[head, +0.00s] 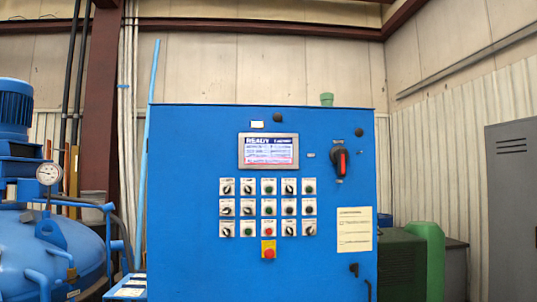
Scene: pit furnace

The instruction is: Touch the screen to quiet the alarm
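The screen (268,151) is a small lit panel in a grey frame, set high in the front of a blue control cabinet (190,200). It has a blue top band that seems to read "READY", pale lines of text in the middle and a pinkish band at the bottom. The smaller text is too small to read. The screen faces me and nothing covers it. Neither of my grippers shows in the head view.
Below the screen are rows of knobs and buttons (268,208) and a red stop button (268,253) on yellow. A red-black rotary switch (340,162) sits to the right. A blue vessel (45,250) with a gauge (49,174) stands left, a grey locker (510,210) right.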

